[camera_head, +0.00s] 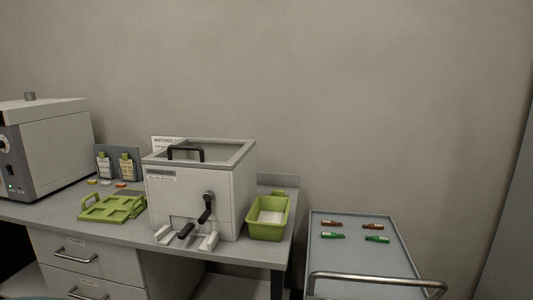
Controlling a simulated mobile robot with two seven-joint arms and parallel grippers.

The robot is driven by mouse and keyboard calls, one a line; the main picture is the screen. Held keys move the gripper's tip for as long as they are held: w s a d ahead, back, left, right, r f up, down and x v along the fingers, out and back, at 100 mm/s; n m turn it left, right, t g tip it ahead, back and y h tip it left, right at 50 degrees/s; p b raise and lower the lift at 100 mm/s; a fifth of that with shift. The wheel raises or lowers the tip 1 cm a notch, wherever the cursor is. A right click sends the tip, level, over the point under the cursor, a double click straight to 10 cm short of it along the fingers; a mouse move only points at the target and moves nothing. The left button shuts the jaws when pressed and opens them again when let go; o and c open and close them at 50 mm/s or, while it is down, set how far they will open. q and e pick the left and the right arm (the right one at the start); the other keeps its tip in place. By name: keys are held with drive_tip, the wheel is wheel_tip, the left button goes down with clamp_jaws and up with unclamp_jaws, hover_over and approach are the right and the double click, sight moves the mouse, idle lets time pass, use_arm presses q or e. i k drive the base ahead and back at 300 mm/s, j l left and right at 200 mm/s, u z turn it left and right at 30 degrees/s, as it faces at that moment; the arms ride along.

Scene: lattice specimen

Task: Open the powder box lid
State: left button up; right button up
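The powder box (190,190) is a pale grey box near the right end of the bench, with a small label on its front. Its lid (226,152) is a framed panel lying flat and closed on top. A black bar handle (186,148) stands on the lid toward the left. A black crank (207,208) sticks out of the front face, and a second black grip (186,231) sits low before it. Small white brackets lie at the front base. Neither of my grippers shows in this view.
A green tray (281,232) stands right of the box, a green frame (112,208) left of it. A large grey machine (48,150) fills the bench's left end. A trolley (340,260) at right holds several small brown and green items. The wall behind is bare.

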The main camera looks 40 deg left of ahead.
sight(155, 158)
drive_tip(key=u, duration=1.65)
drive_tip(key=i+j+z, duration=0.1)
drive_tip(key=z, duration=0.25)
drive_tip(key=j+z, duration=0.15)
drive_tip(key=z, duration=0.2)
drive_tip(key=i+j+z, duration=0.15)
drive_tip(key=j, duration=0.2)
drive_tip(key=j+z, duration=0.15)
drive_tip(key=j, duration=0.2)
drive_tip(key=i+j+z, duration=0.15)
drive_tip(key=j, duration=0.25)
drive_tip(key=i+j, duration=0.1)
drive_tip(key=j, duration=0.45)
drive_tip(key=j+z, duration=0.15)
drive_tip(key=j, duration=0.4)
drive_tip(key=i, duration=0.05)
